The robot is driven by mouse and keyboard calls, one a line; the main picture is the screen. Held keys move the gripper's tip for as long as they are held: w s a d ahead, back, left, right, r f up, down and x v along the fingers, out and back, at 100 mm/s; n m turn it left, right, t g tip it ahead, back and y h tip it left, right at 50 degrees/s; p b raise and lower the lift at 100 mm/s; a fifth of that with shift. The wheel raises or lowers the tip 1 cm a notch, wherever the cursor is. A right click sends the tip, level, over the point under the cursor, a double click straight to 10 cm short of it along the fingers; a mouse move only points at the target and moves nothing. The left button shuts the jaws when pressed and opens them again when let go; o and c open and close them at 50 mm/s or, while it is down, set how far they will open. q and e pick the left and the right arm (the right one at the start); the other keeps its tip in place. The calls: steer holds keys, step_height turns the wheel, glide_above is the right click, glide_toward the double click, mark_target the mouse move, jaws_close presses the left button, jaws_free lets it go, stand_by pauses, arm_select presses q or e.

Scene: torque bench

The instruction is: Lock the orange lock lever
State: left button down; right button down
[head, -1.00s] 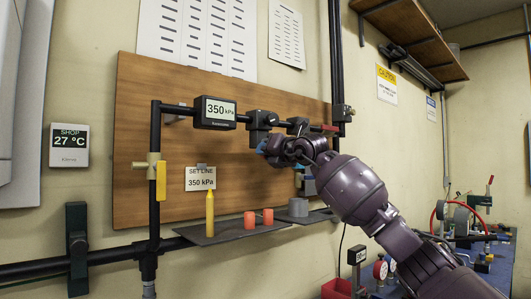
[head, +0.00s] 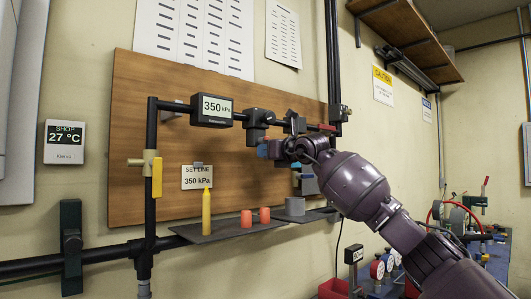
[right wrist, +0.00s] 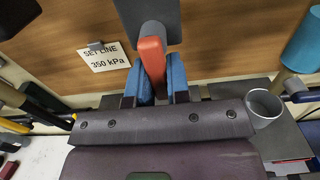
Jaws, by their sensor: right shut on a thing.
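The orange lock lever (right wrist: 151,60) shows in the right wrist view, hanging down from a dark grey body (right wrist: 152,18). My right gripper (right wrist: 158,80) is shut on it, with its blue fingertips on either side of the lever's lower part. In the head view my right gripper (head: 268,150) is under the dark valve block (head: 258,117) on the upper pipe. The lever cannot be made out there. My left gripper is not in view.
A gauge (head: 211,110) on the pipe reads 350 kPa, and the set line card (head: 196,178) reads 350 kPa. A shelf (head: 228,229) below holds a yellow pointed piece (head: 206,212), two orange-red cylinders (head: 246,218) and a grey cup (head: 295,206).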

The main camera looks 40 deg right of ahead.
stand_by(0.4)
steer(key=c, duration=1.1)
jaws_free()
steer(key=s+b, duration=0.1)
steer(key=s, duration=0.4)
steer(key=s+b, duration=0.2)
steer(key=s, duration=0.3)
steer(key=shift+s+d, duration=0.2)
steer(key=shift+s, duration=0.2)
